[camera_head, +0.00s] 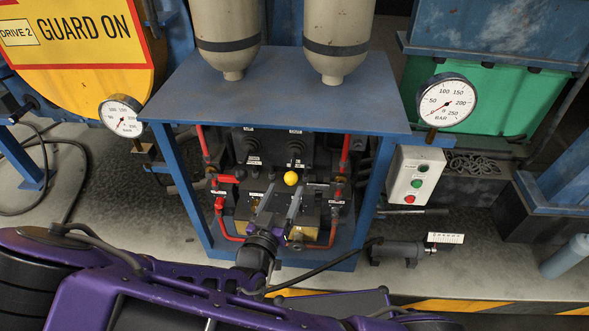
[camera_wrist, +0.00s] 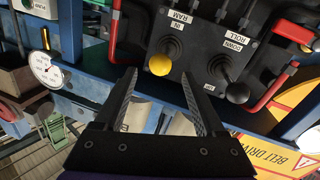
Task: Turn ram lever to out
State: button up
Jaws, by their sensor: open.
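The ram lever is a short lever with a yellow ball knob (camera_head: 290,178), low on the dark valve panel inside the blue frame. In the wrist view the yellow knob (camera_wrist: 160,65) sits beside labels reading "RAM" and "IN"; I see no readable "OUT" label. My gripper (camera_head: 283,194) is open and empty in front of the panel. In the wrist view, the fingers of my gripper (camera_wrist: 158,76) point at the knob, which shows between and just beyond their tips. I cannot tell whether either finger touches it.
A black-knobbed roll lever (camera_wrist: 238,92) stands close to the right finger in the wrist view. Red pipes (camera_head: 220,215) flank the panel. The blue tabletop (camera_head: 285,95) overhangs it, with a gauge (camera_head: 447,100) at right and a button box (camera_head: 415,178) below that.

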jog(key=x, duration=0.8)
jog(key=shift+w, duration=0.4)
jog(key=shift+d, duration=0.15)
grip_shut()
dwell(0.8)
